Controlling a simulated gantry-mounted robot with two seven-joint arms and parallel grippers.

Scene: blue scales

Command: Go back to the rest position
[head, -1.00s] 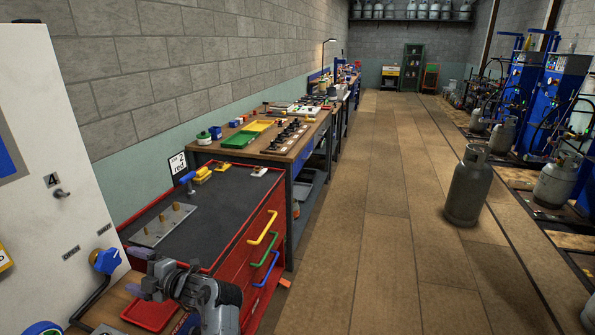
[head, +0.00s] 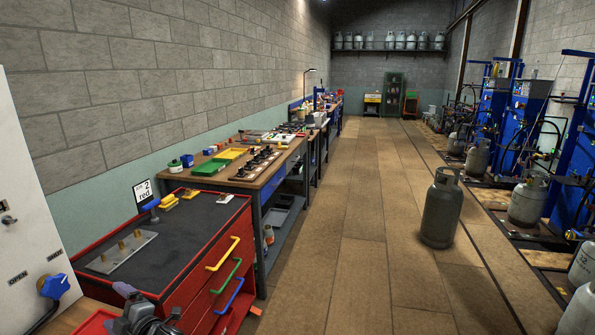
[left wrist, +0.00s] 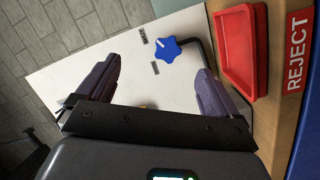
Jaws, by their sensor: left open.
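My left gripper (head: 143,301) is at the bottom left of the head view, in front of the red tool cabinet (head: 190,301). In the left wrist view its two purple fingers (left wrist: 156,88) stand wide apart with nothing between them. Beyond them are the white panel (left wrist: 120,52) and a blue star-shaped knob (left wrist: 168,49), apart from the fingers. The knob also shows in the head view (head: 53,286), left of the gripper. My right gripper is not in view.
A red tray (left wrist: 240,50) lies beside a REJECT label (left wrist: 298,50) in the left wrist view. A metal plate with brass pegs (head: 122,250) lies on the cabinet top. A workbench (head: 262,179) runs behind. A grey gas cylinder (head: 440,210) stands on the open floor.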

